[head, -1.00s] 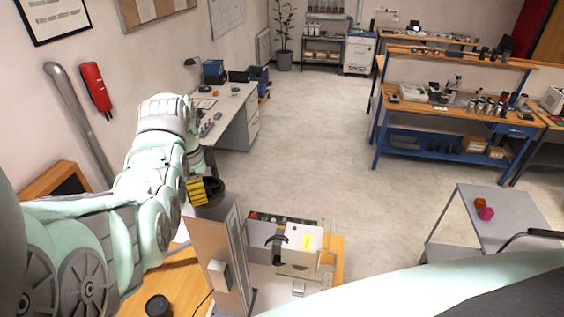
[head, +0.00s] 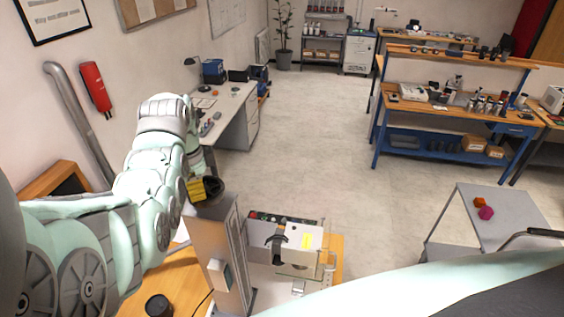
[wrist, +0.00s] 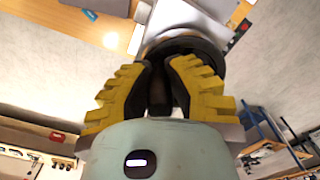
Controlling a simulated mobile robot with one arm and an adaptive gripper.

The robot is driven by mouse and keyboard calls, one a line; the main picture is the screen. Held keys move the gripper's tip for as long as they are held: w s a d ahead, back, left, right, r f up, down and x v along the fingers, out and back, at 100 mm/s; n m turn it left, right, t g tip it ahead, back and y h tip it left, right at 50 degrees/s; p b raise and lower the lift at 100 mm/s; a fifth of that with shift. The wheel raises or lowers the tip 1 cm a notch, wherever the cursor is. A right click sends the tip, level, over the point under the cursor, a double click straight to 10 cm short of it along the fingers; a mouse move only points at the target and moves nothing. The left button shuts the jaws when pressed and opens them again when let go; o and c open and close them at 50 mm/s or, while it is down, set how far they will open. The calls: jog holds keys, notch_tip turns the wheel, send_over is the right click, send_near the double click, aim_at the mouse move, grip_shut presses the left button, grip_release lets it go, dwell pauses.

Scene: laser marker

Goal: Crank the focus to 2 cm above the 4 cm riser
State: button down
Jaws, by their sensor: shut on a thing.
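The laser marker's grey column (head: 222,255) stands at the front centre of the head view. A dark round crank wheel (head: 211,188) sits on its top. My gripper (head: 198,190), with yellow ridged fingers, is at the wheel. In the wrist view my gripper (wrist: 170,92) is shut on a dark upright knob of the black wheel (wrist: 205,52). The laser head (head: 297,243), a white box with a yellow label, is on the right side of the column. I cannot make out the riser or any height scale clearly.
A grey trolley (head: 500,215) with an orange and a magenta block stands at the right. The floor (head: 310,130) beyond is clear.

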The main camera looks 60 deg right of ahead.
jog(key=shift+f+n+b, duration=0.1)
jog(key=shift+n+b, duration=0.2)
jog(key=shift+b, duration=0.1)
